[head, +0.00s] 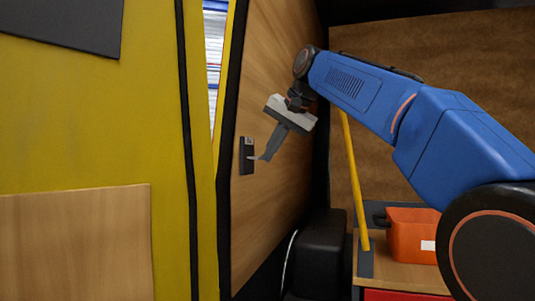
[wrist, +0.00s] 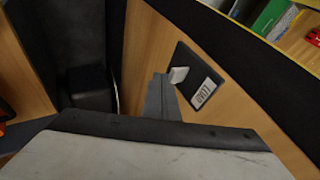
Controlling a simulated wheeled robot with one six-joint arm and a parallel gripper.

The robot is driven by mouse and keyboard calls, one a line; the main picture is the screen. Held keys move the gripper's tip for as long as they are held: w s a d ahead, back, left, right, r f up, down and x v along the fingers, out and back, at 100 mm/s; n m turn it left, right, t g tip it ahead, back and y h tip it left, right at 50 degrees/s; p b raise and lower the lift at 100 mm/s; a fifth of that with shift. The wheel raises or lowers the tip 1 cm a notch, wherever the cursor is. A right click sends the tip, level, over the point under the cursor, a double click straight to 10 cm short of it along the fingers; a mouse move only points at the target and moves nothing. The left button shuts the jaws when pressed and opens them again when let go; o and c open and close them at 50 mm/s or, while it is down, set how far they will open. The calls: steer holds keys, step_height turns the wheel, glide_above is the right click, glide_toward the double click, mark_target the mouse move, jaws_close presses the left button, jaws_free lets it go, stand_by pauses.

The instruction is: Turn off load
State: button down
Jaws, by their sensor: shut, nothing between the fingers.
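A dark switch plate (head: 246,156) is fixed to the upright wooden panel, and it shows larger in the wrist view (wrist: 206,74). It carries a pale label (wrist: 203,94) that reads LOAD and a small whitish lever (wrist: 178,75) sticking out. My gripper (head: 265,157) is shut and empty, with its grey fingers pointing at the plate from the right. In the wrist view the fingertips (wrist: 161,80) are just left of the lever. I cannot tell whether they touch it.
The wooden panel (head: 275,70) has a black edge beside a yellow wall (head: 90,120). An orange-red box (head: 405,238) sits on a wooden surface at the right, near a yellow pole (head: 354,185). A black rounded block (head: 318,255) stands below the panel.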

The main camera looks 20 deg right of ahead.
steer(key=s+d+f+v, duration=0.1)
steer(key=v, duration=0.9)
steer(key=s+d+f+n+g+h, duration=0.1)
steer(key=s+f, duration=0.7)
steer(key=f, duration=1.1)
steer(key=s+d+f+n+h, duration=0.1)
steer(key=s+f+n, duration=0.2)
steer(key=s+f, duration=0.6)
steer(key=s+d+f+n+g+h, duration=0.1)
steer(key=s+f, duration=0.8)
steer(key=f, duration=1.9)
steer(key=shift+f+n+g, duration=0.3)
steer(key=shift+f+n, duration=0.1)
steer(key=shift+n, duration=0.5)
steer(key=shift+s, duration=0.15)
